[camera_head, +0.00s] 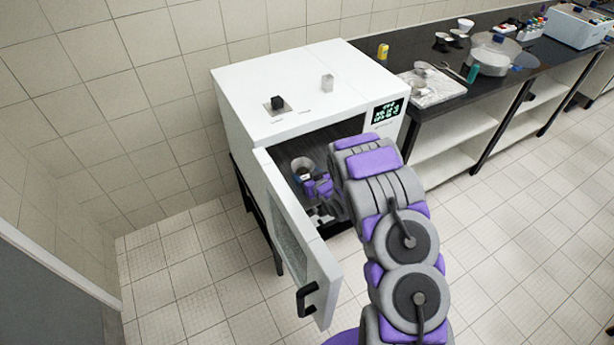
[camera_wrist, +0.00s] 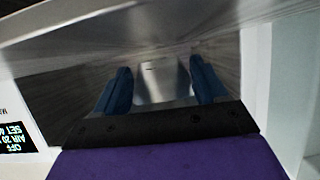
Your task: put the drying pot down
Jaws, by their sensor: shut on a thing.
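The drying pot (camera_head: 303,165) is a small grey, round, open vessel. In the head view it is inside the white oven (camera_head: 290,85), toward the left of the opening. My gripper (camera_head: 308,183) reaches in through the open front and is at the pot. In the wrist view my gripper's two blue fingers (camera_wrist: 160,82) stand on either side of the shiny metal pot (camera_wrist: 166,84) and are shut on it. The pot looks upright. Its underside is hidden, so I cannot tell whether it touches the oven floor.
The oven door (camera_head: 295,240) stands open on the left of my arm, with a black handle (camera_head: 307,299). The display (camera_head: 386,111) is right of the opening. A dark counter (camera_head: 440,100) with a tray (camera_head: 438,90) and pots (camera_head: 493,62) stands to the right.

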